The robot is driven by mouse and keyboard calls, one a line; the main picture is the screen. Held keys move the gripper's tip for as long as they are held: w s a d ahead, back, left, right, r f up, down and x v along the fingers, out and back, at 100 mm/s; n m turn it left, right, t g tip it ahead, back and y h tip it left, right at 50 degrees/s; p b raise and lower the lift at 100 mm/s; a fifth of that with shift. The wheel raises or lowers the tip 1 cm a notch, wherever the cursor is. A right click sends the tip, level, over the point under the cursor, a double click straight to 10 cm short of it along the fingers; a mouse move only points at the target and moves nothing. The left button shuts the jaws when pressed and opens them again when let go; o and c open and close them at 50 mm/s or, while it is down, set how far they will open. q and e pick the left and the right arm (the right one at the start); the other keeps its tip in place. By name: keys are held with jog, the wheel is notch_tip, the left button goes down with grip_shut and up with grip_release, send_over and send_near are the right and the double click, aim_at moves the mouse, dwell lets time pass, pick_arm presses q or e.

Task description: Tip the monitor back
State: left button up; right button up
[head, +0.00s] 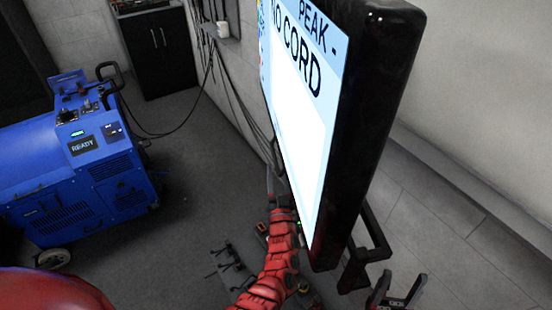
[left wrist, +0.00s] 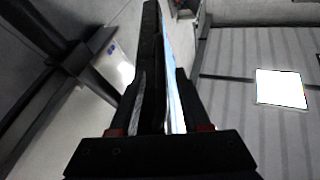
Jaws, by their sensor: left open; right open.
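The monitor (head: 375,110) is a large black panel with a lit screen, seen steeply from the side in the head view. Its screen shows "PEAK" and "NO CORD". My left gripper (head: 278,182) is at the lower left edge of the screen side, partly hidden by the monitor. In the left wrist view the monitor (left wrist: 152,70) is edge-on between the two open fingers of my left gripper (left wrist: 160,95); I cannot tell whether they touch it. My right gripper (head: 398,285) is open and empty, low behind the monitor, near its black stand frame (head: 375,235).
A blue machine (head: 70,150) with a "READY" display stands on wheels at the left. A black cabinet (head: 160,55) stands at the back. Cables hang along the wall and run across the floor. Small dark items (head: 230,262) lie near my left arm. Grey floor is clear between machine and monitor.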

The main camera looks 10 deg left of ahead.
aim_at(276, 160)
pick_arm(q)
jog(key=shift+x, duration=2.05)
grip_shut()
